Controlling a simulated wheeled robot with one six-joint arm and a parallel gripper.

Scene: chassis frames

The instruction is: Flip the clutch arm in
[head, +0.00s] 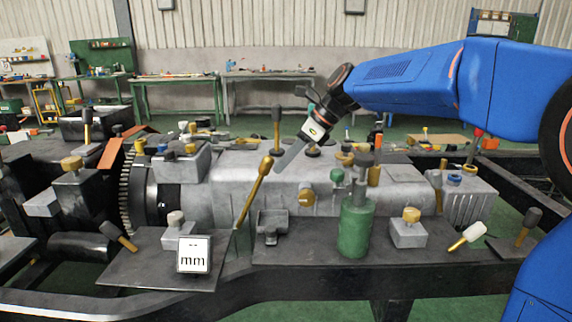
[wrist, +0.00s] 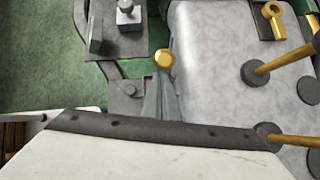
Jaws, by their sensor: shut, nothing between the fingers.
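The clutch arm appears to be a brass lever (head: 252,195) with a rounded brass end, at the front left of the grey gearbox housing. It leans up and to the right from its low pivot. My gripper (head: 281,167) comes down from the upper right. Its narrow grey fingers are shut and empty, with the tips just right of the lever's top end. In the wrist view the brass knob (wrist: 165,59) shows right beyond my fingertips (wrist: 160,76). I cannot tell whether they touch. The lever's shaft is hidden below the knob there.
The grey gearbox housing (head: 405,182) lies behind the lever. A dark-knobbed lever (head: 277,125) stands behind my fingers. A green cylinder (head: 356,228) and a small grey clamp block (head: 408,234) stand on the front plate. A display marked "mm" (head: 194,255) stands lower left.

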